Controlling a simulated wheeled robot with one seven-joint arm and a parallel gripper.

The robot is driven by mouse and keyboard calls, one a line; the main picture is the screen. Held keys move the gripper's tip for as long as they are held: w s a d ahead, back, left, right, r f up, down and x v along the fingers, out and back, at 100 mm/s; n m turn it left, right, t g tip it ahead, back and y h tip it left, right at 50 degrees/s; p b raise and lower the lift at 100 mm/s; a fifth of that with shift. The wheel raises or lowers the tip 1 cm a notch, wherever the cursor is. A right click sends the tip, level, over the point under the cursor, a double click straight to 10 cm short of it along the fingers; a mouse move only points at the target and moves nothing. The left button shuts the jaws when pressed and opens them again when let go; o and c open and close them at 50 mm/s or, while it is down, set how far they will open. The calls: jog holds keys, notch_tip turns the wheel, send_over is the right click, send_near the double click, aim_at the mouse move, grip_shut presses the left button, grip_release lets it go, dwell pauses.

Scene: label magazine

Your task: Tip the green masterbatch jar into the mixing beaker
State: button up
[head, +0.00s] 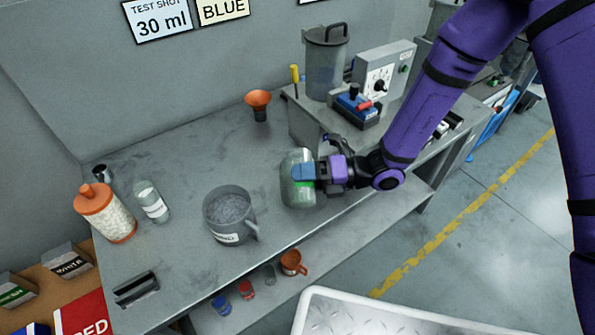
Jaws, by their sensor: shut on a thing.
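A clear jar (294,192) with green showing through its wall is in my gripper (304,173), near the middle of the bench. My gripper comes from the right and is shut on the jar, its blue-tipped finger across the side. The jar looks about upright; I cannot tell whether its base touches the bench. The mixing beaker (218,228), a grey jug with a white label and a handle at right, stands to the left of the jar, apart from it. Pale grey granules show inside the beaker. The jar's far side is hidden.
A white-labelled bottle (149,200) and an orange-lidded canister (107,218) stand left of the beaker. An orange funnel (258,99) is behind. A machine with a grey hopper (324,65) stands back right. Small red, blue and orange cups sit on the lower shelf (325,262).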

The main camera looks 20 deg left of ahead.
aim_at(303, 186)
notch_tip(303, 186, down, 2)
jog(key=n, duration=0.3)
jog(key=shift+f+t, duration=0.1)
jog(key=shift+t, duration=0.2)
jog(key=shift+w+f+n+y+b, duration=0.15)
jog(key=shift+f+n+y+b, duration=0.25)
jog(key=shift+n, duration=0.4)
jog(key=shift+r+n, duration=0.2)
jog(key=shift+n, duration=0.5)
jog(key=shift+s+t, duration=0.2)
jog(key=shift+t, duration=0.1)
jog(key=shift+s+d+f+n, duration=0.1)
jog(key=shift+s+f+n, duration=0.25)
jog(key=shift+n, duration=0.35)
jog(key=shift+f, duration=0.4)
jog(key=f, duration=0.1)
jog(key=f+n, duration=0.1)
jog(key=f, duration=0.1)
jog(key=f+n, duration=0.1)
jog(key=shift+s+d+f+y+b, duration=0.2)
jog(key=shift+s+f+y+b, duration=0.1)
jog(key=shift+s+f+b, duration=0.1)
jog(key=shift+s+d+f+n+y, duration=0.15)
jog(key=shift+s+f+n, duration=0.15)
jog(key=shift+n, duration=0.6)
jog(key=shift+s+d+f+n+y, duration=0.15)
jog(key=shift+s+n, duration=0.25)
jog(key=shift+n, duration=0.5)
jog(key=shift+a+f, duration=0.1)
